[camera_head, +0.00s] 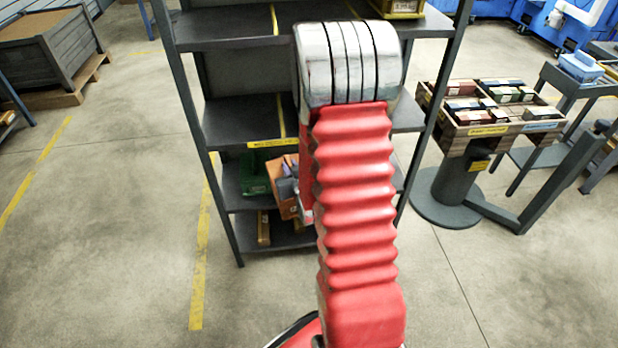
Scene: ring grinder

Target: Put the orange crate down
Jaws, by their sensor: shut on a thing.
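The orange crate (284,208) shows in the head view just left of my red arm, at the lower part of the dark shelf rack (222,128). It looks tilted and has grey and purplish items in it. My arm hides its right part. Only a little of my gripper (304,212) shows at the crate's right side, and the fingertips are hidden behind the arm. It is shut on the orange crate. A green crate (253,175) sits on the shelf level (235,198) left of the orange one. I cannot tell whether the orange crate touches that shelf.
A yellowish box (263,228) stands on the bottom shelf, and a yellow crate (402,8) on the top one. At right is a pedestal stand with a wooden tray (490,130) of several small boxes. A grey bin (45,50) is at far left.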

